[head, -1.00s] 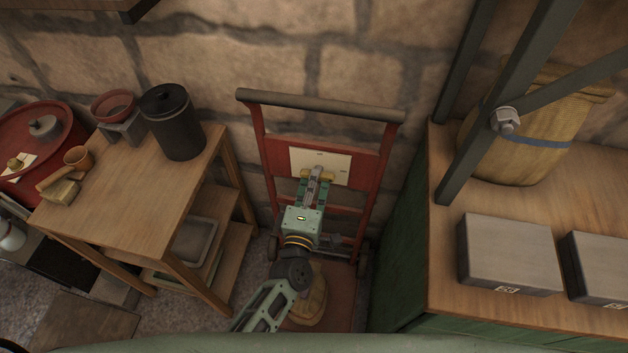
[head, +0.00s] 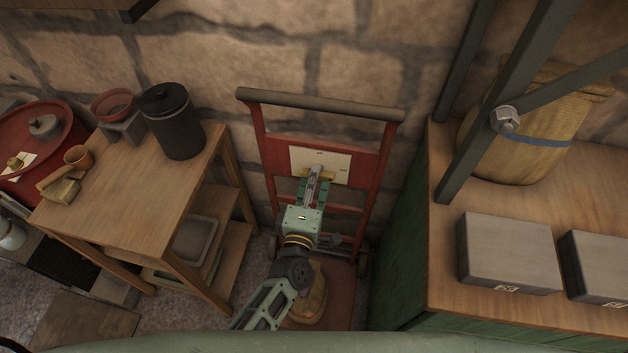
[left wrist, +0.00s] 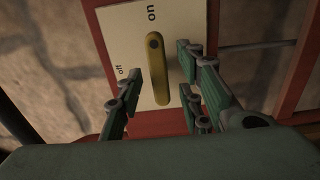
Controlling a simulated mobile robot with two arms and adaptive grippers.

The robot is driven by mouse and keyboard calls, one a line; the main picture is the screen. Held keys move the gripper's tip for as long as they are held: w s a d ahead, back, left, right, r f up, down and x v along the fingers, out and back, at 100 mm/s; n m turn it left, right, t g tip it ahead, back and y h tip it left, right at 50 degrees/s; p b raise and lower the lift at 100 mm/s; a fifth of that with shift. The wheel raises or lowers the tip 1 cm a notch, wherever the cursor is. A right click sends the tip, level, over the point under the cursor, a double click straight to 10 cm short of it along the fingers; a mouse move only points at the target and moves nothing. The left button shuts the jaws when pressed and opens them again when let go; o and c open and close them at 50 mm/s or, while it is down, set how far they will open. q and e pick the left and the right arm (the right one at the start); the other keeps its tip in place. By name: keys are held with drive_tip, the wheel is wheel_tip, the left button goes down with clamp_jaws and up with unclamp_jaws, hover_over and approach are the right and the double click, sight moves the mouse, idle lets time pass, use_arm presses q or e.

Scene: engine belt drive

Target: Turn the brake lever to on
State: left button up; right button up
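The brake lever (left wrist: 158,75) is a brass-yellow bar on a cream plate (left wrist: 190,22). In the left wrist view its round pivot is at the top and its free end points down, away from the "on" mark; "off" is printed to its left. The plate (head: 337,164) also shows in the head view, fixed on a red frame. My left gripper (left wrist: 160,82) is open, its green fingers on either side of the lever, with gaps showing. In the head view my left gripper (head: 314,178) is in front of the plate and partly hides the lever. My right gripper is not in view.
The red frame with its grey handlebar (head: 320,105) stands against a stone wall. A wooden side table (head: 130,200) with a black canister (head: 175,125) is left. A green-sided workbench (head: 440,260) with grey boxes (head: 508,250) is close on the right.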

use_arm(q)
drive_tip(key=s+a, duration=0.2)
drive_tip(key=s, duration=0.9)
drive_tip(key=shift+s+a, duration=0.15)
drive_tip(key=shift+s, duration=0.25)
drive_tip(key=s+a+f+m+g, duration=0.2)
drive_tip(key=s+f+m+g, duration=0.1)
drive_tip(key=f, duration=0.6)
drive_tip(key=s+a+f+m+g, duration=0.2)
drive_tip(key=s+f+m, duration=0.2)
drive_tip(key=f, duration=0.4)
drive_tip(key=s+a+f+m+g, duration=0.2)
drive_tip(key=s+f+m+g, duration=0.1)
drive_tip(key=f, duration=0.6)
drive_tip(key=s+a+f+m+g+y, duration=0.1)
drive_tip(key=s+a+f+m+g, duration=0.1)
drive_tip(key=s+a+f, duration=0.3)
drive_tip(key=s+a+f+m+g+y, duration=0.1)
drive_tip(key=s+a+f+m+g, duration=0.2)
drive_tip(key=s, duration=0.8)
drive_tip(key=s+a+f+m+g+y, duration=0.1)
drive_tip(key=s+a+f+m+g, duration=0.2)
drive_tip(key=s+a+f, duration=0.3)
drive_tip(key=s+f, duration=0.1)
drive_tip(key=s, duration=0.1)
drive_tip(key=shift+s+a+f+g, duration=0.3)
drive_tip(key=shift+s+a, duration=0.05)
drive_tip(key=shift+s, duration=0.05)
